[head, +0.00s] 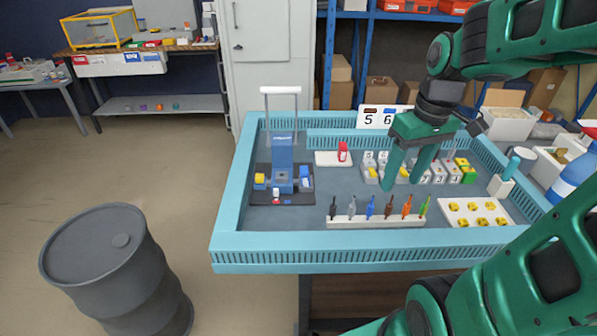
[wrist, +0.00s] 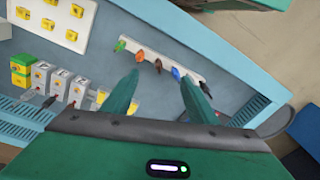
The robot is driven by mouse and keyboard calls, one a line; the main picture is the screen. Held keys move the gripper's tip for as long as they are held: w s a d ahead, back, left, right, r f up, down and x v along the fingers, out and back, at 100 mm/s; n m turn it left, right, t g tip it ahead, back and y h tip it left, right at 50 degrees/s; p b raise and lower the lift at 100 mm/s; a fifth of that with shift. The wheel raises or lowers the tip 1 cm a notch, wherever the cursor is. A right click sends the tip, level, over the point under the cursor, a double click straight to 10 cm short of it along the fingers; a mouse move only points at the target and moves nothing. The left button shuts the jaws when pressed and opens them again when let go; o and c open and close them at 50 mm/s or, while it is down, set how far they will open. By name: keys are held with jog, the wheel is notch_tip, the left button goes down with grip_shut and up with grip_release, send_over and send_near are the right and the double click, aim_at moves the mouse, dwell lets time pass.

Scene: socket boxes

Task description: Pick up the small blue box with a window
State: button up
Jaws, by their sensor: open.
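A small blue box (head: 305,172) stands at the right end of a black mat on the left side of the tray. A pale patch shows on it, but it is too small to tell whether this is a window. A taller blue device (head: 282,152) stands just left of it. My gripper (head: 402,182) is open and empty, pointing down over the middle of the tray, well right of the blue box. The blue box is not seen in that view.
The tray has a raised light-blue rim (head: 350,256). Grey numbered boxes (head: 425,172) stand behind and right of my gripper. A red item (head: 343,152) sits on a white plate.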

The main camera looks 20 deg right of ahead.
jog(key=w+a+n+y, duration=0.2)
jog(key=w+a+n, duration=0.3)
jog(key=w+n, duration=0.5)
jog(key=n+y, duration=0.1)
jog(key=n, duration=0.3)
send_near(306, 169)
jog(key=shift+t+y, duration=0.3)
jog(key=x, duration=0.5)
jog(key=shift+w, duration=0.2)
jog(key=f, duration=0.2)
jog(key=a+f, duration=0.1)
jog(key=f, duration=0.1)
jog(key=shift+s+a+f, duration=0.1)
jog(key=shift+s, duration=0.15)
jog(key=shift+w+a+f, duration=0.1)
jog(key=shift+a+f, duration=0.1)
jog(key=shift+f, duration=0.35)
jog(key=shift+c, duration=0.7)
grip_shut()
